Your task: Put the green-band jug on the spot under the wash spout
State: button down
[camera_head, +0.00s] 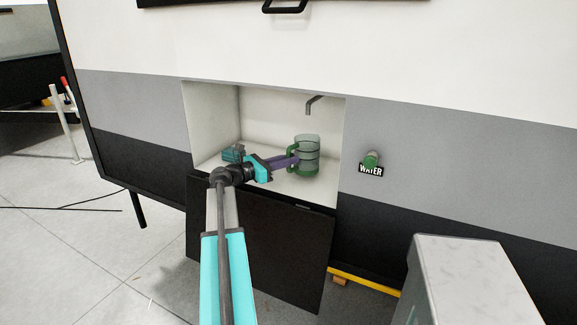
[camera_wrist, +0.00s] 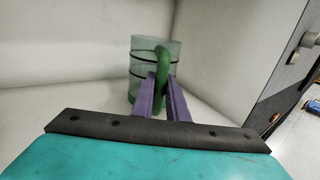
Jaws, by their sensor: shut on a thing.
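The green-band jug (camera_head: 308,152) is a clear greenish cylinder with dark rings and a green handle. It stands upright, or very nearly so, in the open wall recess, below the wash spout (camera_head: 313,102). My gripper (camera_head: 294,160) reaches into the recess from the left and is shut on the jug's handle. In the wrist view my purple fingers (camera_wrist: 163,100) are on either side of the green handle (camera_wrist: 162,66), with the jug body (camera_wrist: 146,60) behind it. The spot under the spout is hidden. I cannot tell whether the jug's base touches the floor.
The recess (camera_head: 213,122) has pale walls close around the jug. Its dark flap (camera_head: 262,240) hangs down in front. A green-capped water inlet (camera_head: 371,160) with a label is on the wall to the right. A grey box-shaped stand (camera_head: 470,270) is at the front right.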

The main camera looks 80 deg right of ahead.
jog(key=shift+f, duration=1.05)
jog(key=shift+f, duration=0.2)
jog(key=c, duration=1.7)
grip_release()
jog(key=shift+c, duration=0.2)
jog(key=shift+r, duration=0.2)
jog(key=b+v, duration=0.1)
jog(key=v, duration=1.1)
jog(key=shift+a+b, duration=0.1)
jog(key=shift+b, duration=0.2)
